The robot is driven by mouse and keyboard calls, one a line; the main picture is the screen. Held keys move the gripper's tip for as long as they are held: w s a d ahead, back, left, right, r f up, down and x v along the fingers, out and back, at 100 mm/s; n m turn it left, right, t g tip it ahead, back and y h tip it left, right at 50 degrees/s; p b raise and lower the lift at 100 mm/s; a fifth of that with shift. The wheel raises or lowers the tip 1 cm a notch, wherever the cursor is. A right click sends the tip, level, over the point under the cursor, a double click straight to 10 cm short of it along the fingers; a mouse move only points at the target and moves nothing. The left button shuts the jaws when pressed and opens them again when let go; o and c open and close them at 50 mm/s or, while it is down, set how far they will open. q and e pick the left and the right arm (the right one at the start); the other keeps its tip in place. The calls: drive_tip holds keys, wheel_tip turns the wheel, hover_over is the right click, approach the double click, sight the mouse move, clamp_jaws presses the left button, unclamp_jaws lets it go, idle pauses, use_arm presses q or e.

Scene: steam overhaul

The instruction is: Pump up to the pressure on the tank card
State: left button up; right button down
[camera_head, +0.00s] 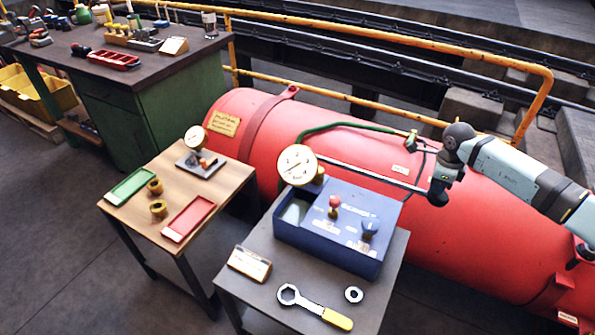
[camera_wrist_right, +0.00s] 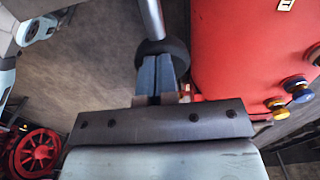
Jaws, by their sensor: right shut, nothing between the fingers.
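The red tank (camera_head: 440,215) lies behind the tables with a yellow card (camera_head: 226,122) on its left end; its writing is too small to read. The blue pump box (camera_head: 345,225) stands on the near grey table with a red knob (camera_head: 334,202), a dark blue knob (camera_head: 369,229) and a round dial gauge (camera_head: 297,165). A grey lever (camera_head: 370,174) reaches right from behind the gauge to my right gripper (camera_head: 436,198). In the wrist view the shut right fingers (camera_wrist_right: 158,80) are at the lever's black end (camera_wrist_right: 162,50), not around it; contact is unclear. My left gripper is out of view.
A wooden label (camera_head: 249,264), a yellow-handled wrench (camera_head: 315,307) and a ring (camera_head: 354,294) lie before the pump. The left table holds a green tray (camera_head: 130,186), a red tray (camera_head: 188,219) and brass fittings. A yellow rail (camera_head: 400,38) runs behind the tank.

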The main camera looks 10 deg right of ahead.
sight(432, 196)
wheel_tip(432, 196, down, 5)
drive_tip(key=b, duration=0.3)
drive_tip(key=shift+a+f, duration=0.1)
drive_tip(key=shift+f, duration=0.05)
drive_tip(key=shift+r+p, duration=0.3)
drive_tip(key=shift+r, duration=0.05)
use_arm(q)
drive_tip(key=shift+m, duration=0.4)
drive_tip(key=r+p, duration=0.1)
drive_tip(key=p, duration=0.2)
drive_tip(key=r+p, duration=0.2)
drive_tip(key=p, duration=0.1)
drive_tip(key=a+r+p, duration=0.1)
drive_tip(key=p, duration=0.2)
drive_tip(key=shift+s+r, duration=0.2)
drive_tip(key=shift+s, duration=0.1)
use_arm(e)
wheel_tip(432, 196, up, 16)
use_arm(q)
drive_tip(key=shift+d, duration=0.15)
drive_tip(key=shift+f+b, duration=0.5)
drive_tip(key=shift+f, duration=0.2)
use_arm(e)
drive_tip(key=shift+f, duration=1)
